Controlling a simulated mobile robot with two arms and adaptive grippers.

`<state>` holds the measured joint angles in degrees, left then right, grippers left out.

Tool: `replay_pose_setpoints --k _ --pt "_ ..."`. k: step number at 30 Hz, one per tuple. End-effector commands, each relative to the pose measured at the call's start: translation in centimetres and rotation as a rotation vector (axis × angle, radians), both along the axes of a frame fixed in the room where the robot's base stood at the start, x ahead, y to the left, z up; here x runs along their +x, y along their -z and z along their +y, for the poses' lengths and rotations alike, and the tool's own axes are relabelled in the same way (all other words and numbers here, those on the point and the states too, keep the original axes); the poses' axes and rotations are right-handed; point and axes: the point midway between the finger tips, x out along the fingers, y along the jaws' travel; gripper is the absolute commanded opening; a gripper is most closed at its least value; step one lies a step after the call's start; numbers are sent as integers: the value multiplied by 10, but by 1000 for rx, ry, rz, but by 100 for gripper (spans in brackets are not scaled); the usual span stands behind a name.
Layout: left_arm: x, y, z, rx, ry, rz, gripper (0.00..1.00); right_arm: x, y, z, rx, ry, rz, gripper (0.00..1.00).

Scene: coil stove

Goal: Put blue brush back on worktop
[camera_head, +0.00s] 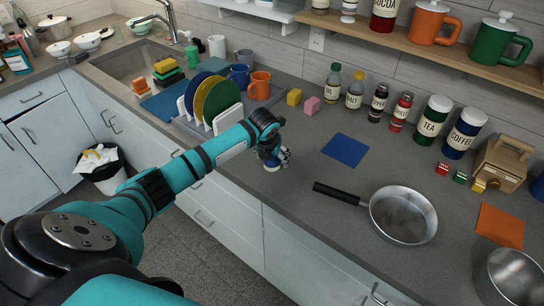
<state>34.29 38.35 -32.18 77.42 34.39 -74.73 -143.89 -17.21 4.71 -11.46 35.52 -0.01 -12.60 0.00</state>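My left gripper (273,155) points down over the worktop (300,185) near its front edge, right of the dish rack. A small blue and white piece (272,168), which looks like part of the blue brush, shows right under the fingers. The gripper and wrist hide the rest of it. I cannot tell whether the fingers are closed on it or whether it touches the worktop. My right gripper is not in view.
A dish rack with coloured plates (222,103) stands left of the gripper. A blue cloth (346,150) and a frying pan (403,215) lie to the right. A pink sponge (312,106) and several bottles stand behind. Grey worktop around the gripper is clear.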

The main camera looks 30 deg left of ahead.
Motion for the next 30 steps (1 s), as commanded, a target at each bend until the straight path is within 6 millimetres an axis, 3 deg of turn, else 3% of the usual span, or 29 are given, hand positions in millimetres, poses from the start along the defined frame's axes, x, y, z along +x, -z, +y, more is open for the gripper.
replay_pose_setpoints --k 8,21,30 --pt "-2 -8 0 1 0 -2 72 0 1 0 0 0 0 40" --pt "-33 -87 -11 2 3 -3 72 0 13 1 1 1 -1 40" --pt "-43 -112 -14 0 -1 0 72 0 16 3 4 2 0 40"
